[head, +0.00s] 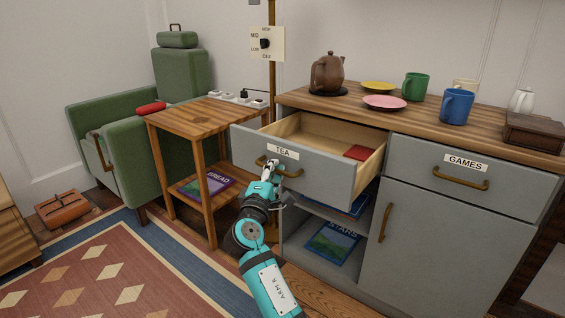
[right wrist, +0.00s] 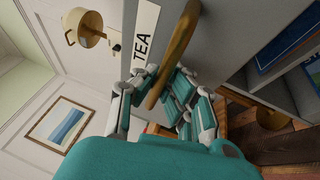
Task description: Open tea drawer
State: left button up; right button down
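The grey tea drawer (head: 325,168), with a white TEA label (head: 283,152), is pulled well out of the cabinet. Its inside is visible, with a red item (head: 358,153) at the right. My right gripper (head: 270,170) is at the drawer's brass handle (head: 292,174). In the right wrist view, the handle (right wrist: 181,36) passes between the fingers of my right gripper (right wrist: 163,82), which look closed around it. The TEA label (right wrist: 142,42) is right beside the fingers. My left gripper is not in view.
A wooden side table (head: 205,118) stands close to the drawer's left. The games drawer (head: 472,177) is shut at the right. Several dishes, including a teapot (head: 328,74) and blue mug (head: 457,106), stand on the cabinet top. An open shelf below the drawer holds books (head: 331,243).

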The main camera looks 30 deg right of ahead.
jog(key=shift+s+a, duration=0.25)
jog(key=shift+a, duration=0.35)
jog(key=c, duration=1.6)
grip_release()
jog(key=shift+c, duration=0.2)
jog(key=v, duration=0.7)
jog(key=shift+s+a, duration=0.15)
jog(key=shift+s, duration=0.05)
